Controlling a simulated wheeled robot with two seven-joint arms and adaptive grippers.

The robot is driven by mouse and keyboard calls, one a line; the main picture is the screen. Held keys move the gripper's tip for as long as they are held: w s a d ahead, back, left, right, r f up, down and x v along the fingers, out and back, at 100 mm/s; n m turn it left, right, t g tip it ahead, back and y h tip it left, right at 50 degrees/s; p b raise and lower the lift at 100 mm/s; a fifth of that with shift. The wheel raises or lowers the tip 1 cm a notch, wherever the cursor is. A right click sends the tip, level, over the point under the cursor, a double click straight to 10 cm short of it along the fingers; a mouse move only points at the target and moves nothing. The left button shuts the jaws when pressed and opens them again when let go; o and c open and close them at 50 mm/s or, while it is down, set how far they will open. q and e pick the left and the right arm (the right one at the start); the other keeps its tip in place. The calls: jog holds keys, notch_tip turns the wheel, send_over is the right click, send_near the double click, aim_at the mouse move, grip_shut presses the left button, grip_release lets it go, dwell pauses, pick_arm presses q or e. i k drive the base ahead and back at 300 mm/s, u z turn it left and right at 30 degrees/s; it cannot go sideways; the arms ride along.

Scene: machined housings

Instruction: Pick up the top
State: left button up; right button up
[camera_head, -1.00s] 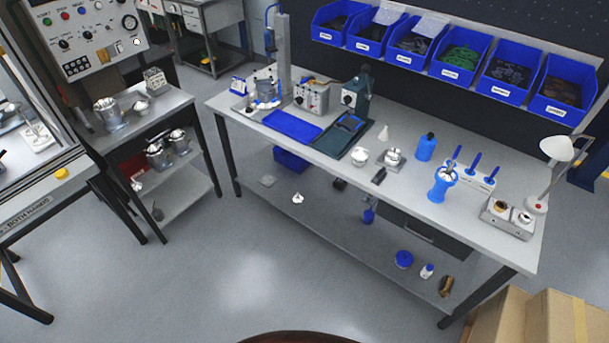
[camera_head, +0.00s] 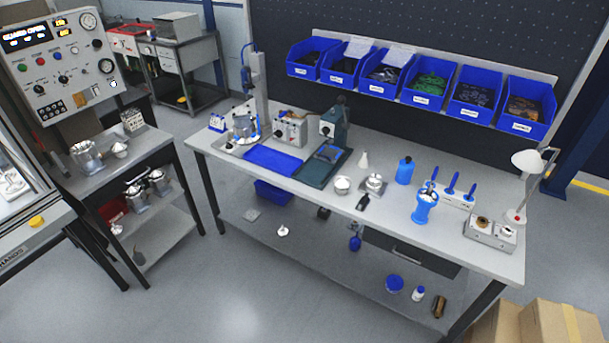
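Neither of my grippers is in the head view. Several silver machined parts show, and I cannot tell for certain which is the top. A silver housing (camera_head: 86,157) stands on the upper shelf of the left cart, with a smaller rounded silver part (camera_head: 120,150) beside it. More silver housings (camera_head: 137,197) stand on the cart's lower shelf. On the workbench, a small round silver part (camera_head: 342,185) lies near the front edge, and another silver part on a square base (camera_head: 375,183) sits to its right. A larger silver part (camera_head: 244,128) stands at the bench's left end.
The workbench (camera_head: 300,195) holds a blue mat (camera_head: 272,160), a blue bottle (camera_head: 404,170), a blue fixture (camera_head: 425,206) and a lamp (camera_head: 527,162). Blue bins (camera_head: 430,86) hang behind it. Cardboard boxes (camera_head: 548,326) stand front right. The floor (camera_head: 250,290) before the bench is clear.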

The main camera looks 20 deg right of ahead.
aim_at(341, 184)
jog(key=u, duration=0.45)
jog(key=i, duration=2.35)
jog(key=z, duration=1.45)
jog(key=i, duration=0.8)
jog(key=z, duration=0.75)
